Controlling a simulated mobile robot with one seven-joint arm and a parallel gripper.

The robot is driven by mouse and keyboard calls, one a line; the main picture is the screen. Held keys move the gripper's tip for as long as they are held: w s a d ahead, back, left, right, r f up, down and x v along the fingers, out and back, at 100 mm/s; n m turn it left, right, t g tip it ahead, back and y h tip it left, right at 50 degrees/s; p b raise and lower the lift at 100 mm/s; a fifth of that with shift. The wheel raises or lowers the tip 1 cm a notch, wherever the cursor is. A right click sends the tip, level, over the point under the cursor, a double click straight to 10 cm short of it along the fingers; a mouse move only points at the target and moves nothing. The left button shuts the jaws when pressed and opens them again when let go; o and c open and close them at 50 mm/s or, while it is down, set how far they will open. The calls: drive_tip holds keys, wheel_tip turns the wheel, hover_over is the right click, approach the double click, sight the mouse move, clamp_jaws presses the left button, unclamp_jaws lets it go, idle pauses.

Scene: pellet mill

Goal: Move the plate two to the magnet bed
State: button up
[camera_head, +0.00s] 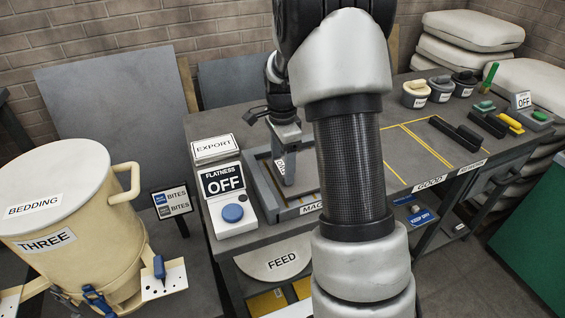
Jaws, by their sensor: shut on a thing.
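My gripper (285,137) points down over the magnet bed (311,208), at the left part of the bench. It is shut on a narrow grey plate (291,160) with a small white label, too small to read, so I cannot confirm its number. The plate hangs down steeply inside the bed's raised frame. I cannot tell whether its lower end touches the bed. The front label of the bed is partly covered by my arm, which also hides the bed's right side.
A flatness box (228,198) reading OFF, with a blue button, stands left of the bed. Dark bars (456,135) and small tubs (441,90) stand on the right of the bench. A cream bin (85,235) marked THREE stands at the left. The yellow-lined bench area (408,150) has clear room.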

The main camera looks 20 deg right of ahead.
idle(0.4)
drive_tip(key=o, duration=2)
drive_tip(key=shift+f, duration=0.2)
drive_tip(key=shift+r, duration=0.2)
wheel_tip(320, 180, up, 9)
drive_tip(key=p, duration=0.6)
